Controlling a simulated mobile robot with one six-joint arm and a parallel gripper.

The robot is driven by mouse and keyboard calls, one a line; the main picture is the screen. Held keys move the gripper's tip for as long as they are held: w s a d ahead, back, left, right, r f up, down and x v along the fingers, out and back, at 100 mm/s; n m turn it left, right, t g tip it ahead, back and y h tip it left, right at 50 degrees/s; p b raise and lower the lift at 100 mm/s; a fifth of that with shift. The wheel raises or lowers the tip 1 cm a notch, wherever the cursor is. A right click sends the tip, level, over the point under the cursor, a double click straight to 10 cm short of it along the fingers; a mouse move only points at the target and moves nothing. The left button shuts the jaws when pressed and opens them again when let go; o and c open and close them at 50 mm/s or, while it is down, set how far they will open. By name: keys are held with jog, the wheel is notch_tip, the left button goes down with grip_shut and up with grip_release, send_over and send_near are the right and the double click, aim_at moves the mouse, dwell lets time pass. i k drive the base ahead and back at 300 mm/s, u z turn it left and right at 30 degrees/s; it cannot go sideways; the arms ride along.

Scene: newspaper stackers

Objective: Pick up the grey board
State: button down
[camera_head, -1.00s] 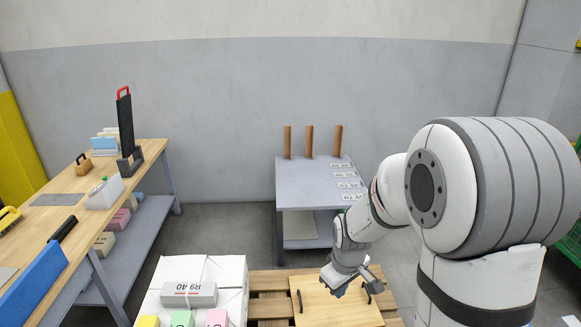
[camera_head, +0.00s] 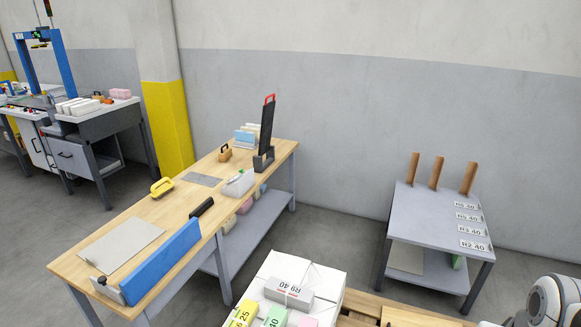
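A flat light grey board (camera_head: 122,246) lies on the wooden workbench (camera_head: 185,208) at the left, near its front end. A smaller, darker grey sheet (camera_head: 201,180) lies farther back on the same bench. I cannot tell for certain which one is the grey board of the task. My gripper is out of view; only a white part of my arm shows in the bottom right corner. Whether it holds anything is hidden.
A blue upright panel (camera_head: 162,262) stands along the bench's front edge, by the light grey board. A black board with a red handle (camera_head: 267,125) stands at the far end. White stacked bundles (camera_head: 325,280) are below centre. A grey table (camera_head: 430,215) with wooden posts is right.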

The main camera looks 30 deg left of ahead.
aim_at(107, 253)
jog(key=u, duration=0.35)
jog(key=k, duration=0.6)
jog(key=u, duration=1)
jog(key=k, duration=0.8)
jog(key=u, duration=0.25)
jog(key=i, duration=1.2)
jog(key=u, duration=1.8)
jog(key=i, duration=0.7)
jog(key=z, duration=0.1)
